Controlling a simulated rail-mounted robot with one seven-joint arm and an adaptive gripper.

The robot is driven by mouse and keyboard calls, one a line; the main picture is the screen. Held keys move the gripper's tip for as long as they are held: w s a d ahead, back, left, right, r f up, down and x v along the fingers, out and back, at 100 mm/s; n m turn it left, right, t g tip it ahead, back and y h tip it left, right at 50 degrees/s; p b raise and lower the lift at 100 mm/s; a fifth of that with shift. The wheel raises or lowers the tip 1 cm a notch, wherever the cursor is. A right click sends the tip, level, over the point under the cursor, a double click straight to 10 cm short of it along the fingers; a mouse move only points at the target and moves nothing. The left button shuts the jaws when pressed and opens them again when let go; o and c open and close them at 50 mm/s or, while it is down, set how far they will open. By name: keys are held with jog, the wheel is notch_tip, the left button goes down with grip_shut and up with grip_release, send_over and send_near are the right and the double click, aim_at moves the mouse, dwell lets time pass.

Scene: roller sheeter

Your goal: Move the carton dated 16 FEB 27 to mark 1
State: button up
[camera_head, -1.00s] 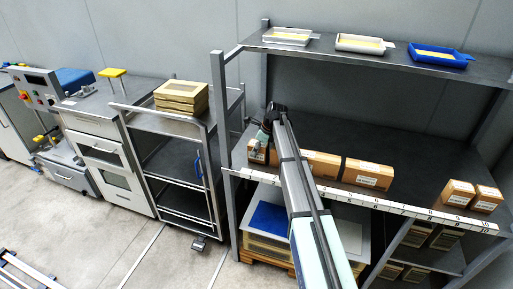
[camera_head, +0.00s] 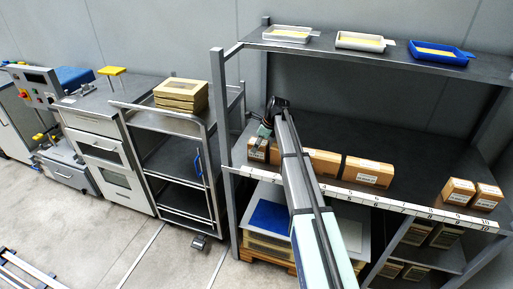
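Several brown cartons with white labels stand along the front of the middle shelf; the printed dates are too small to read. A small carton (camera_head: 257,149) stands at the left end, near the low-number end of the white numbered strip (camera_head: 370,200). Further right are a carton partly behind my arm (camera_head: 325,163), a long carton (camera_head: 368,172) and two small cartons (camera_head: 458,191) (camera_head: 487,197) near marks 9 and 10. My gripper (camera_head: 263,134) is low at the small left carton, at its upper side; whether it touches it, and its fingers, cannot be made out.
An upper shelf (camera_head: 400,64) holds two white trays and a blue tray. A shelf upright (camera_head: 226,150) stands just left of the left carton. Bare shelf lies behind the cartons and between the long carton and the right pair. A trolley (camera_head: 180,125) stands left.

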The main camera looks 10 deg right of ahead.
jog(key=b+v, duration=0.2)
jog(key=v, duration=0.8)
jog(key=shift+r, duration=0.2)
jog(key=shift+s, duration=0.1)
jog(key=s+a+f+n+t+h+p, duration=0.15)
jog(key=s+a+f+n+p, duration=0.25)
jog(key=s+a+f+n, duration=0.55)
jog(key=s+d+f+n+g+h+b, duration=0.15)
jog(key=s+f+n, duration=0.25)
jog(key=s+f, duration=0.65)
jog(key=s+d+f+n+g, duration=0.3)
jog(key=s+f, duration=0.5)
jog(key=f, duration=0.6)
jog(key=s+f+n+g+b, duration=0.1)
jog(key=s+f, duration=0.4)
jog(key=s, duration=0.8)
jog(key=s+f+n+g+b, duration=0.1)
jog(key=s+f+n+g, duration=0.2)
jog(key=s, duration=1)
jog(key=s+d+f+n+g+h, duration=0.1)
jog(key=s+f+n+g, duration=0.1)
jog(key=s+f, duration=0.5)
jog(key=s+n, duration=0.1)
jog(key=s, duration=0.5)
jog(key=shift+s+f+b, duration=0.2)
jog(key=shift+f+b, duration=0.15)
jog(key=shift+b, duration=0.05)
